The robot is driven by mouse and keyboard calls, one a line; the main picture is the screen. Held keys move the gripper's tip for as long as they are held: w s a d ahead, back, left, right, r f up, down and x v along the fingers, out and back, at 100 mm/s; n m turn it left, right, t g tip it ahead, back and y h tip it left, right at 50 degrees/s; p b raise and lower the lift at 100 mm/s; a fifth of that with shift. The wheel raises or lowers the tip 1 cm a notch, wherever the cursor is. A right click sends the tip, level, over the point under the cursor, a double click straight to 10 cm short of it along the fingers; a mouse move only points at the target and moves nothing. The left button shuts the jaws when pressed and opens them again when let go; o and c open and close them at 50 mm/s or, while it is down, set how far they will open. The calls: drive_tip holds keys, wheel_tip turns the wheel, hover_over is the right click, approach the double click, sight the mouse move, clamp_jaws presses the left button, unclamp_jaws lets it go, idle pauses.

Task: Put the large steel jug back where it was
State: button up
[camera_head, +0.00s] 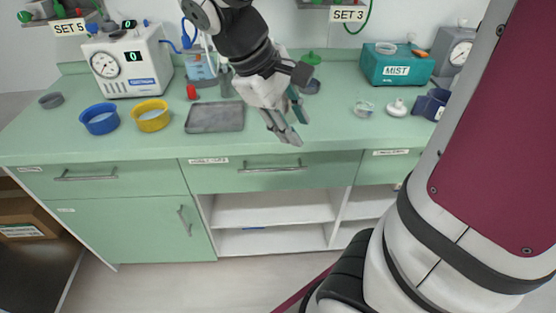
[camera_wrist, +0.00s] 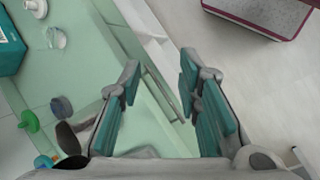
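I cannot make out a large steel jug in either view. My gripper (camera_head: 290,124) hangs over the front part of the green counter, right of the grey tray (camera_head: 215,117). In the wrist view my gripper (camera_wrist: 160,78) has its two teal-padded fingers spread apart with nothing between them. The counter edge and a drawer handle show behind the gap. My arm and gripper hide part of the counter's back.
A blue bowl (camera_head: 100,119) and a yellow bowl (camera_head: 151,115) stand on the left, before a white gauge machine (camera_head: 128,64). A teal MIST box (camera_head: 397,65) stands at the right. Open shelves (camera_head: 270,208) are below. The counter right of my gripper has clear room.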

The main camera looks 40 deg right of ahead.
drive_tip(key=s+a+r+m+t+y, duration=0.1)
drive_tip(key=s+a+m+t+y, duration=0.2)
drive_tip(key=s+a, duration=0.6)
drive_tip(key=s+t+y, duration=0.1)
drive_tip(key=s+y, duration=0.1)
drive_tip(key=s, duration=0.2)
drive_tip(key=shift+r+m, duration=0.4)
wheel_tip(320, 180, up, 10)
drive_tip(key=t+p, duration=0.1)
drive_tip(key=p, duration=0.7)
drive_tip(key=shift+f+t, duration=0.2)
drive_tip(key=shift+t, duration=0.2)
drive_tip(key=shift+d, duration=0.1)
